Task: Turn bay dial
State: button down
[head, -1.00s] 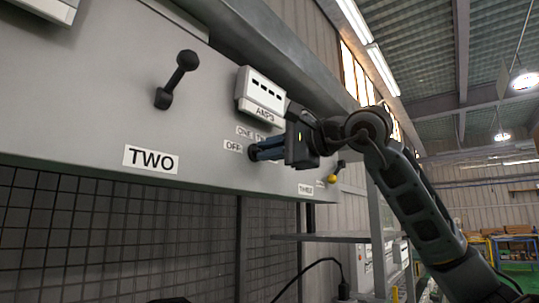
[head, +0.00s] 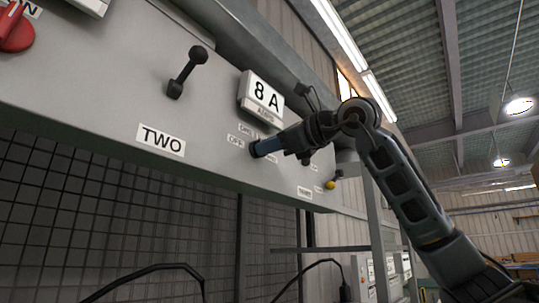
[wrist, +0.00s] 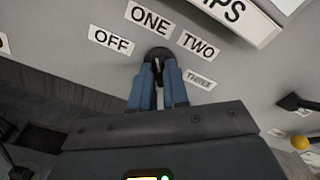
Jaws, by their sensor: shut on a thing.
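The bay dial is a small black knob (wrist: 158,54) on the grey panel. Labels OFF, ONE, TWO and THREE fan around it in the wrist view. My gripper (wrist: 158,72) is shut on it, with one blue finger on each side. In the head view my gripper (head: 258,149) reaches the panel from the right, and its fingers mostly hide the dial. The AMPS display (head: 261,97) above it reads 8 A. The dial's pointer mark is too unclear to read.
A black lever (head: 187,72) stands above the TWO label (head: 161,139) on the left. A red knob (head: 14,30) is at the upper left. A yellow-tipped lever (head: 331,184) is to the right near the THREE label. Dark mesh (head: 115,220) lies below the panel.

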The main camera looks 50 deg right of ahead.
jog(key=shift+f+m+b, duration=0.15)
jog(key=shift+m+b, duration=0.2)
jog(key=shift+m, duration=0.15)
dwell(0.3)
jog(key=c, duration=1.1)
grip_release()
jog(key=s+b, duration=0.1)
jog(key=s, duration=0.6)
jog(key=shift+s+d+b, duration=0.1)
jog(key=shift+s+b, duration=0.3)
